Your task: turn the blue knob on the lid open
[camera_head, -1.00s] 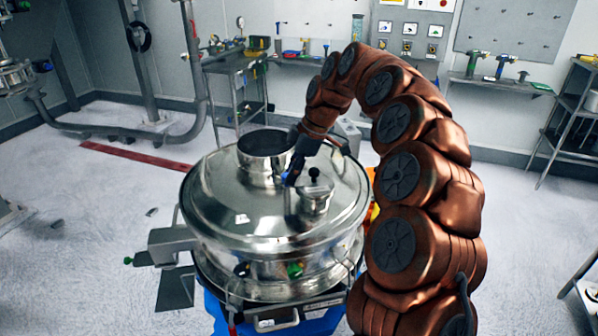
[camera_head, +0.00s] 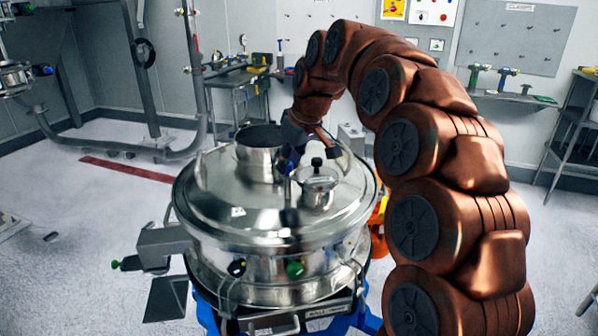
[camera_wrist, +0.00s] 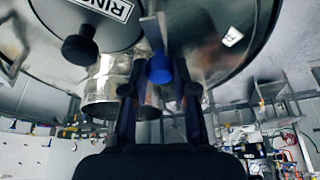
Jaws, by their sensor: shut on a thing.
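The round steel sifter lid (camera_head: 225,203) fills the middle of the head view and the top of the wrist view. The blue knob (camera_wrist: 159,67) shows in the wrist view between the tips of my gripper (camera_wrist: 159,90), on a thin metal stem. My gripper is shut on the knob, one dark finger on each side. In the head view my gripper (camera_head: 290,158) comes down onto the lid beside the open steel neck (camera_head: 260,152), and mostly hides the knob. How far the knob is turned cannot be told.
A small capped port with a black knob (camera_head: 317,162) stands on the lid just right of my gripper. Green (camera_head: 295,269) and black (camera_head: 236,267) knobs sit on the sifter's side. A tool table (camera_head: 240,85) stands behind; the floor at left is mostly clear.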

